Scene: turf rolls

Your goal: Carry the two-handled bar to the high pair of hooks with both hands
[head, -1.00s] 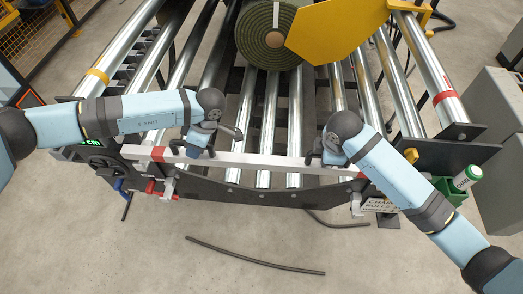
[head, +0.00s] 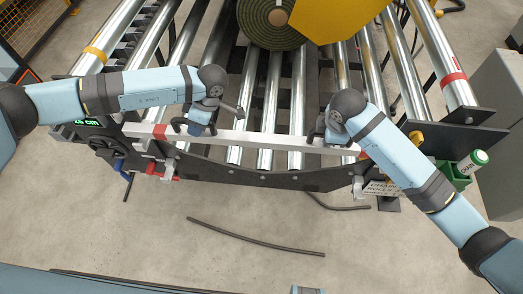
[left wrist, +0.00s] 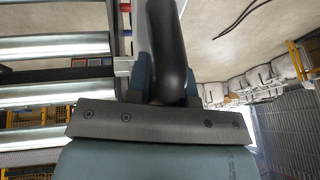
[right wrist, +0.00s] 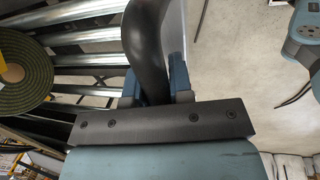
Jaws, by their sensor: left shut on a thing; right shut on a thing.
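The bar (head: 262,141) is a long pale metal beam with red bands near both ends. It is held roughly level across the front of the roller frame, tilted slightly down to the right in the head view. My left gripper (head: 203,124) is shut on its left handle, a thick black grip (left wrist: 167,50) in the left wrist view. My right gripper (head: 324,132) is shut on the right handle, also black (right wrist: 148,50). A bracket with red parts (head: 160,174) at the frame's front left and a grey one (head: 357,188) at front right look like hooks; which pair is high is unclear.
The roller frame (head: 255,178) fills the area behind the bar, with a green turf roll (head: 275,18) and a yellow plate (head: 340,14) on top. A green-capped bottle (head: 473,162) stands at the right. A dark hose (head: 255,237) lies on open floor in front.

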